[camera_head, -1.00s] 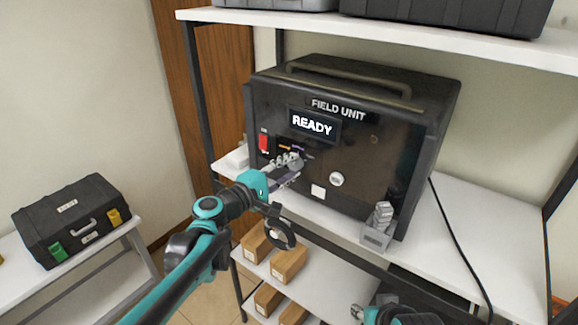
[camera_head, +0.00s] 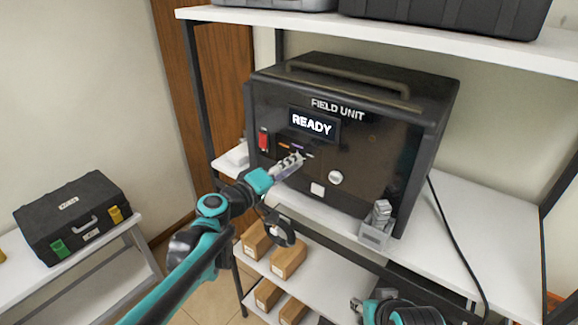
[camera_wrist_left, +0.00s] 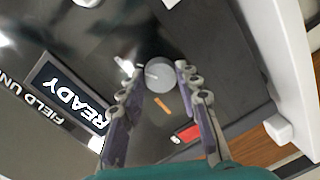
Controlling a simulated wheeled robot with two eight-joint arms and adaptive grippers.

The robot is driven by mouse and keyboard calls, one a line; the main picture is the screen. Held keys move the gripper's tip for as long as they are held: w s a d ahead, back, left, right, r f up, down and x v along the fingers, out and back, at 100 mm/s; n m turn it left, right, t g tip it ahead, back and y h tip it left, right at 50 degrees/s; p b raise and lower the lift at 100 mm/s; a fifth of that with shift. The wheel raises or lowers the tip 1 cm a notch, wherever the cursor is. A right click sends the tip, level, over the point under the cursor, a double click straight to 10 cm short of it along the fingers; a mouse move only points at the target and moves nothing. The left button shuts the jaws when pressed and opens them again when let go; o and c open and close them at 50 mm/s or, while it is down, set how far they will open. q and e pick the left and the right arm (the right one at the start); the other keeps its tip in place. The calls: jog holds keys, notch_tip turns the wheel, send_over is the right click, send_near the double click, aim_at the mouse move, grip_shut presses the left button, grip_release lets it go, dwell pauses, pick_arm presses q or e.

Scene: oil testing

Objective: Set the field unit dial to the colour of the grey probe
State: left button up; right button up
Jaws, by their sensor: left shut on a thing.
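The black field unit (camera_head: 390,150) stands on the shelf, its screen (camera_head: 311,123) reading READY. My left gripper (camera_head: 294,161) is at the lower left of its front panel and hides the dial there. In the left wrist view the round grey dial (camera_wrist_left: 160,74) sits between the fingertips of my left gripper (camera_wrist_left: 163,76), which is shut on it. A small pale line shows on the dial's face. An orange mark (camera_wrist_left: 162,104) and a white mark (camera_wrist_left: 122,65) lie beside it. A grey object, perhaps the probe (camera_head: 382,212), stands in a holder (camera_head: 374,236).
A red switch (camera_head: 263,139) is left of the dial and a round white knob (camera_head: 336,177) is right of it. A black cable (camera_head: 455,250) hangs over the shelf edge. My right gripper (camera_head: 357,308) is partly in view at the bottom. Cardboard boxes (camera_head: 288,261) sit below.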

dwell(0.4)
pick_arm(q)
jog(key=o, duration=1.2)
jog(key=shift+c, duration=0.2)
jog(key=shift+s, duration=0.1)
jog(key=f+v, duration=0.1)
jog(key=v, duration=1)
jog(key=shift+s+a+r, duration=0.25)
jog(key=shift+s+r, duration=0.15)
jog(key=shift+r, duration=0.05)
jog(key=s+f+m+g+y+b, duration=0.35)
jog(key=s+f+b, duration=0.35)
jog(key=f, duration=0.9)
jog(key=s+a+f+m+g+y+b, duration=0.1)
jog(key=s+a+f+g+y+b, duration=0.1)
jog(key=s+a+f+y+b, duration=0.2)
jog(key=s+a+f+y, duration=0.3)
jog(key=s+a+f, duration=0.3)
jog(key=f, duration=0.4)
jog(key=shift+s+g+b, duration=0.3)
jog(key=shift+s+g, duration=0.05)
jog(key=shift+s, duration=0.45)
